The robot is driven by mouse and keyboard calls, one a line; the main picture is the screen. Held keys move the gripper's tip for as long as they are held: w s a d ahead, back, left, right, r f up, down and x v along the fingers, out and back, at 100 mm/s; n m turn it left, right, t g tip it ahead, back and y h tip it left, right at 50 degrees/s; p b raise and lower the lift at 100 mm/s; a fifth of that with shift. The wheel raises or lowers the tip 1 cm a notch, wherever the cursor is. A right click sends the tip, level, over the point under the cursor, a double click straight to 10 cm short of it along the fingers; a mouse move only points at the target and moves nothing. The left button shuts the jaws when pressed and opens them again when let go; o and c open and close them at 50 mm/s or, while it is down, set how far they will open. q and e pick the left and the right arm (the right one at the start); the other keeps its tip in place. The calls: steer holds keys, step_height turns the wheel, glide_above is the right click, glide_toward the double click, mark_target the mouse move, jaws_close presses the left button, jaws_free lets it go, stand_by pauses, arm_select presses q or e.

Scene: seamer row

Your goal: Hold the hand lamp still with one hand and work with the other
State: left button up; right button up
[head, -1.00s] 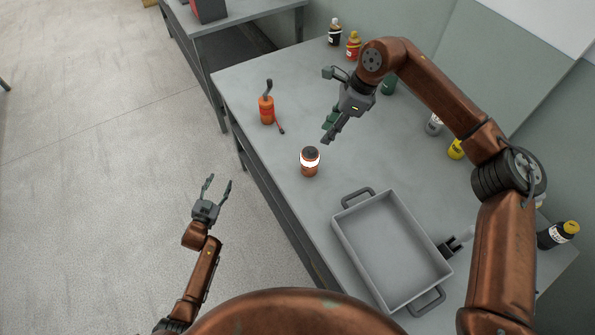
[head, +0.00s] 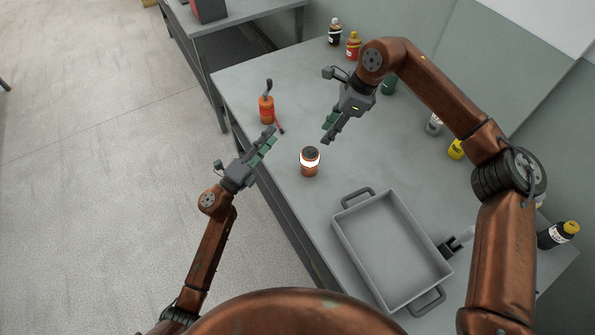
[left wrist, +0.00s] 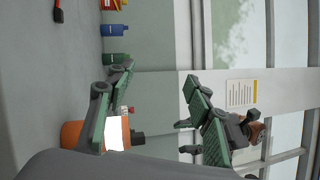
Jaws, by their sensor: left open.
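An orange cylinder with a bright white band and dark cap, seemingly the hand lamp (head: 310,169), stands upright on the grey table (head: 300,90). My left gripper (head: 270,140) is open and empty, left of the lamp and apart from it, near the table's left edge. In the left wrist view, its finger partly covers the lamp (left wrist: 72,134). My right gripper (head: 328,136) is above the table, behind and right of the lamp; its finger gap is unclear.
An orange can with a hooked top (head: 266,110) stands at the left edge. A grey handled tray (head: 342,238) lies in front of the lamp. Several bottles, including a red one (head: 353,48), line the wall. A second table (head: 235,22) is behind.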

mark_target(305, 164)
arm_select(q)
steer(key=s+d+f+m, duration=0.2)
steer(key=d+m, duration=0.1)
steer(key=m, duration=0.1)
steer(key=s+d+f+m+g, duration=0.1)
steer(key=s+d+m, duration=0.1)
steer(key=d+m, duration=0.1)
steer(key=s+d+f+m+y, duration=0.1)
steer(key=s+d+f+m, duration=0.1)
steer(key=m, duration=0.3)
steer(key=shift+s+d+f+g, duration=0.3)
steer(key=shift+s+d, duration=0.3)
steer(key=shift+d, duration=0.05)
steer(key=shift+s+d+f+m+y, duration=0.2)
steer(key=shift+m+y, duration=0.1)
steer(key=shift+m, duration=0.4)
steer(key=shift+w+f+m, duration=0.1)
steer(key=shift+f+m, duration=0.2)
steer(key=shift+m, duration=0.4)
steer(key=shift+w+d, duration=0.25)
steer(key=shift+w, duration=0.15)
steer(key=x, duration=1.1)
steer(key=shift+w+f, duration=0.1)
steer(key=shift+f, duration=0.15)
